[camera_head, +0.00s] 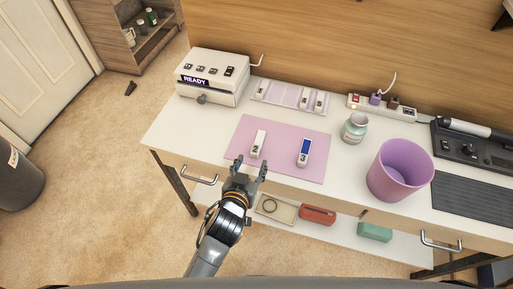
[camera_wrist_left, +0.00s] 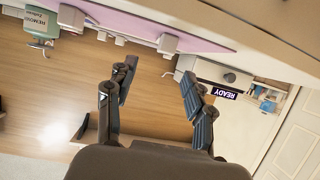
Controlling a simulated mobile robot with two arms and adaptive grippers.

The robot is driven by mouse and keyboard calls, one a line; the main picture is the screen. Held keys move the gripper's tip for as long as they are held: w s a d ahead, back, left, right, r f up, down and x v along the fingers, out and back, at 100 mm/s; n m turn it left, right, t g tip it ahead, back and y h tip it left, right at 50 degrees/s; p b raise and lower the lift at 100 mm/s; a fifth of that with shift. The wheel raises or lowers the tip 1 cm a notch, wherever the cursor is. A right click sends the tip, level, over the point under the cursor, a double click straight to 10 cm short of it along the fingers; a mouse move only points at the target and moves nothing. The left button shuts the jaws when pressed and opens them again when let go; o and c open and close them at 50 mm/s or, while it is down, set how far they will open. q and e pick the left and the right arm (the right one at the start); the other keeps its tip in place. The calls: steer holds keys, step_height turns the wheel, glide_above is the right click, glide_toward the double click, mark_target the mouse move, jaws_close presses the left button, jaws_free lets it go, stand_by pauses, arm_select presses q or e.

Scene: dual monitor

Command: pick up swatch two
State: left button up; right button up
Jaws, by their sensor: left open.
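A white swatch block marked 2 (camera_head: 258,142) stands on the left part of the pink mat (camera_head: 237,147). A blue and white block (camera_head: 304,151) stands to its right on the same mat. My left gripper (camera_head: 251,168) is open and empty at the mat's front edge, just in front of block 2, with a gap between them. In the left wrist view, the open fingers (camera_wrist_left: 157,88) point toward the mat edge, and a pale block (camera_wrist_left: 168,43), likely block 2, shows ahead of them. My right gripper is not in view.
A READY device (camera_head: 208,80) stands at the back left, beside a rack with small blocks (camera_head: 289,95). A jar (camera_head: 355,127), a pink bin (camera_head: 400,170) and a power strip (camera_head: 381,105) are to the right. A drawer handle (camera_head: 199,176) and lower shelf lie below the desk's front edge.

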mark_target(255, 149)
arm_select(q)
steer(key=x, duration=0.7)
steer(key=a+x, duration=0.1)
steer(key=x, duration=0.1)
steer(key=shift+w+d+f, duration=0.15)
steer(key=shift+w+f, duration=0.15)
steer(key=c, duration=1)
